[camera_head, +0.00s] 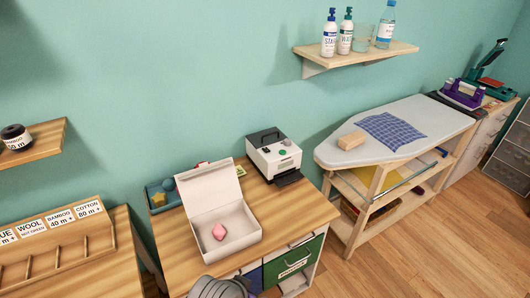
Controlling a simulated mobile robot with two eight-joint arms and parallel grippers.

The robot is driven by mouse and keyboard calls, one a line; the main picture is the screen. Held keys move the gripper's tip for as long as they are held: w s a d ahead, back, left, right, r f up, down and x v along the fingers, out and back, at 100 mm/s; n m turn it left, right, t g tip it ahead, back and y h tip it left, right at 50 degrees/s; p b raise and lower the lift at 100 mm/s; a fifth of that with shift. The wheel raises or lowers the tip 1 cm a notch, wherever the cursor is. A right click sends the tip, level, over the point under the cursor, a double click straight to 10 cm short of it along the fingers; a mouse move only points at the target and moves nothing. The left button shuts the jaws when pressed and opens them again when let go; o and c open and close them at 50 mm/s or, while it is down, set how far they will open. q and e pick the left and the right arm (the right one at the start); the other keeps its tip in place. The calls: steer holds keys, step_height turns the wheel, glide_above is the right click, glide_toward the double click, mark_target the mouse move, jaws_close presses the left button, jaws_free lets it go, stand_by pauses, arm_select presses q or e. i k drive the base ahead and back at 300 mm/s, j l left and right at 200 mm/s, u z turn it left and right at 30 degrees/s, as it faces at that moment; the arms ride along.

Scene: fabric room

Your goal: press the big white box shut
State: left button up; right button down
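The big white box (243,240) stands on the wooden desk in the camera_head view, left of the label printer. Its lid (208,186) is open and stands up at the back, tilted away from the front. A small pink object (219,232) lies inside on the box floor.
A white and black printer (274,157) stands right of the box on the desk (290,208). A teal tray (155,205) with small items sits behind the lid, at the left. An ironing board (410,120) is further right. A grey ribbed thing (219,288) shows at the bottom edge.

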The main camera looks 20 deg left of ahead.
mark_target(204, 188)
steer(key=u, duration=1.4)
